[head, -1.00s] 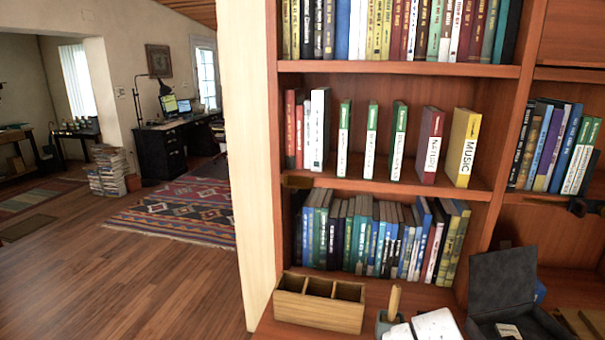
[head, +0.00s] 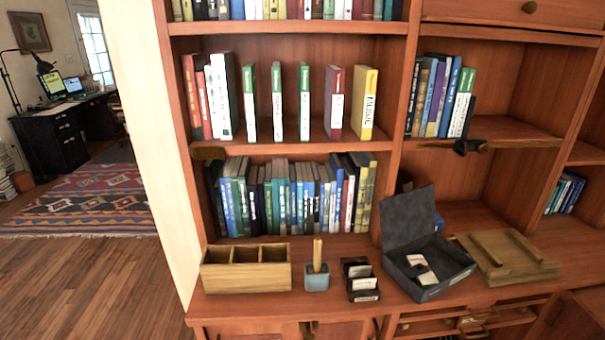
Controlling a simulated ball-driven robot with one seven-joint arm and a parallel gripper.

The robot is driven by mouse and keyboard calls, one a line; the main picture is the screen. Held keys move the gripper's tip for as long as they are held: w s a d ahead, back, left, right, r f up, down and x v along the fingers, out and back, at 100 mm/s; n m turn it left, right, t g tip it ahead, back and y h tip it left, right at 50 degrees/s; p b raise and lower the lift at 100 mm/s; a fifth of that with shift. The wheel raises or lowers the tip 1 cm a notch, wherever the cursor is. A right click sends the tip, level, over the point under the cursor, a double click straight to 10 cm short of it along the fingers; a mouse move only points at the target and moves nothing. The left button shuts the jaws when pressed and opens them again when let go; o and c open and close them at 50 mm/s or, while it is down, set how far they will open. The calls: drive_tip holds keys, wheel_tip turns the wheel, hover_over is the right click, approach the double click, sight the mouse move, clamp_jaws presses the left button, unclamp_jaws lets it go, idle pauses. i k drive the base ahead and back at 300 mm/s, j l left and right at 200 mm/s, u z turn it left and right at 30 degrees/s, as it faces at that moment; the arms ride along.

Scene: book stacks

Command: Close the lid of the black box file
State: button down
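The black box file (head: 428,283) stands on the wooden counter right of the middle in the head view. Its lid (head: 410,219) is open and tilts up at the back, leaning toward the shelf. Pale cards or papers (head: 422,270) lie inside the box. My gripper is not clearly visible in this view.
On the counter left of the box stand a small dark card holder (head: 360,280), a blue pot with a wooden stick (head: 317,277) and a wooden three-compartment organiser (head: 246,272). A wooden tray-like piece (head: 506,255) lies close on the right. Bookshelves rise behind. Open floor (head: 90,285) is at left.

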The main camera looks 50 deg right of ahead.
sight(407, 217)
drive_tip(key=z, duration=1.55)
drive_tip(key=i+j+z, duration=0.1)
drive_tip(key=i+j, duration=0.1)
drive_tip(key=i, duration=0.05)
